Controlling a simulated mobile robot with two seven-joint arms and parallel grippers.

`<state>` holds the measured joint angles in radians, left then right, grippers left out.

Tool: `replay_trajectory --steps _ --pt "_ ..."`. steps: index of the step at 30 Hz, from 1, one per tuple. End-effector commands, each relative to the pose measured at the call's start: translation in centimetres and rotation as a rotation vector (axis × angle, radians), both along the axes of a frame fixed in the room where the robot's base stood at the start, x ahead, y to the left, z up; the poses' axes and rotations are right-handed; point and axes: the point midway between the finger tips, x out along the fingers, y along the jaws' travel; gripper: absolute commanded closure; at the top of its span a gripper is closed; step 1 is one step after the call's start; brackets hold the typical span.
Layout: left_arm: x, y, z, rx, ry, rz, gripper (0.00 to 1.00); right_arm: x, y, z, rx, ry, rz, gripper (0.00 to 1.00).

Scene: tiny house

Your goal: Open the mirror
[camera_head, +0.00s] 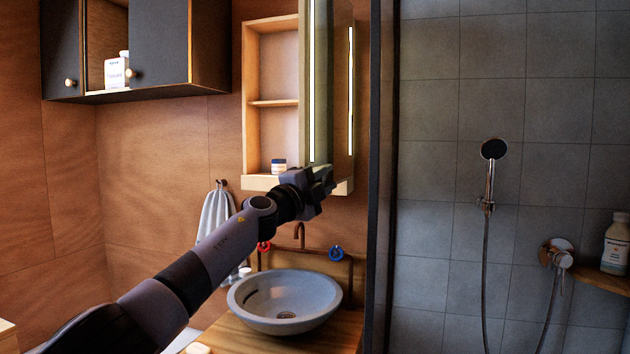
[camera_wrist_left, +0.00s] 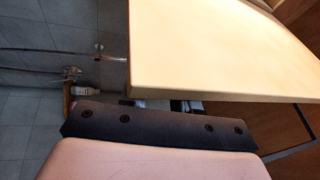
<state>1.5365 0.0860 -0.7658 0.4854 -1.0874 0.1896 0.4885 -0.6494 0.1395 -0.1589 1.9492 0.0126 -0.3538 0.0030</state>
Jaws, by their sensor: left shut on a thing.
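The mirror (camera_head: 330,80) is a tall panel with lit vertical strips, at the top centre of the head view. It stands at the right part of a wooden wall cabinet (camera_head: 272,182), whose left shelves are uncovered. I cannot tell whether it is swung or slid. My left gripper (camera_head: 322,180) is at the mirror's lower edge and is shut on it. The left wrist view shows a pale wooden panel (camera_wrist_left: 205,50) close beside the dark finger part (camera_wrist_left: 150,128); the exact contact is hidden. My right gripper is not in view.
A small jar (camera_head: 278,166) stands on the cabinet's bottom shelf. A grey basin (camera_head: 284,302) on a wooden counter is below my left arm. A dark shower frame (camera_head: 380,180) stands just right of the mirror. A dark cupboard (camera_head: 165,45) hangs at upper left.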

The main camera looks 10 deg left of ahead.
Motion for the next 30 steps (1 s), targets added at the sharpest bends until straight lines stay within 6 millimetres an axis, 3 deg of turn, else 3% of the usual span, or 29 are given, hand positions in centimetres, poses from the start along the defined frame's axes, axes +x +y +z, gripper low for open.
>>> replay_trajectory --steps 1,18,19,20,30 --pt "-0.18 -0.41 0.81 -0.01 -0.008 -0.006 1.0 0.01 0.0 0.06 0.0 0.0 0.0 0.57" --pt "-0.22 -1.07 0.56 -0.004 -0.004 -0.016 1.0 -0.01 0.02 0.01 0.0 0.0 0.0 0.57" --pt "-0.22 -1.09 0.54 -0.004 -0.004 -0.017 0.6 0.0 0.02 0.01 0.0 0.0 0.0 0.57" --pt "-0.22 -1.07 0.51 -0.004 -0.003 -0.017 0.5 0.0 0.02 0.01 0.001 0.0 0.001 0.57" --pt "-0.07 -0.77 0.11 0.0 0.0 -0.009 0.47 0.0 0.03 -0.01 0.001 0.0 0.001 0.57"
